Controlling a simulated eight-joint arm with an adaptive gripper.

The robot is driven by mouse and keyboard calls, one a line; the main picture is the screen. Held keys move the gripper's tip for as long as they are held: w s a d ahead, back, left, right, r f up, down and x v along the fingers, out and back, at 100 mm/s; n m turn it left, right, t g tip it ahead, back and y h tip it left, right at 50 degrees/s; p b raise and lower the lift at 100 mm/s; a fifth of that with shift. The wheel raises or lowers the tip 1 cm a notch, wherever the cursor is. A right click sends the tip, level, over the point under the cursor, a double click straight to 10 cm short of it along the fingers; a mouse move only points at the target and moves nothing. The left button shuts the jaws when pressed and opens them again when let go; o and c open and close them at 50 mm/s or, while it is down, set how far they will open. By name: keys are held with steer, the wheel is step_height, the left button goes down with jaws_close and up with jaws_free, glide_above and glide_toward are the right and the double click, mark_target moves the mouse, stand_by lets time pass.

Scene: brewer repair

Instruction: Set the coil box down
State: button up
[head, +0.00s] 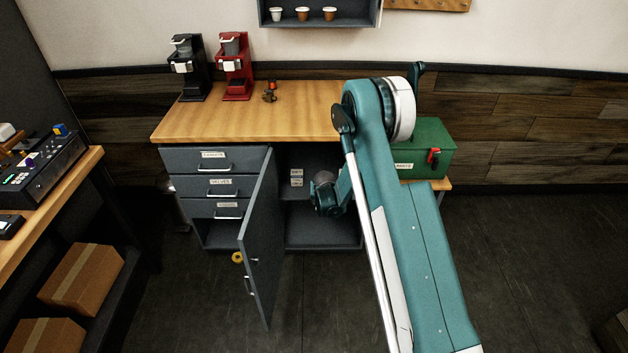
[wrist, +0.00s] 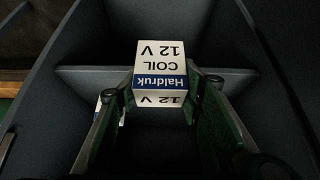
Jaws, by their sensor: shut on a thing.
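The coil box (wrist: 165,65) is white with a blue band and reads "Haldruk COIL 12 V", upside down in the wrist view. My gripper (wrist: 163,100) is shut on it, one green-padded finger on each side. In the head view my wrist (head: 328,195) reaches into the open compartment of the grey cabinet (head: 222,160); the fingers are hidden there. Small white labelled faces (head: 297,177) show inside the compartment; I cannot tell which is the held box. Whether the box touches a surface below is unclear.
Another white box (wrist: 104,104) sits partly hidden behind the left finger in the wrist view. The cabinet door (head: 260,235) stands open left of my wrist. Compartment walls and a shelf edge (wrist: 90,78) are close around. A green toolbox (head: 425,150) stands at the right.

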steer(key=s+a+r+p, duration=0.15)
steer(key=r+p, duration=0.25)
steer(key=r, duration=0.6)
steer(key=s+a+r+p, duration=0.1)
steer(key=a+r+p, duration=0.25)
steer(key=r, duration=0.65)
steer(key=s+a+r+p, duration=0.1)
steer(key=a+r+p, duration=0.1)
steer(key=r+p, duration=0.5)
step_height(320, 180, up, 23)
steer(key=p, duration=0.4)
glide_above(320, 114)
steer(key=shift+s+r, duration=0.1)
steer(key=shift+f, duration=3.15)
steer(key=shift+f, duration=1.85)
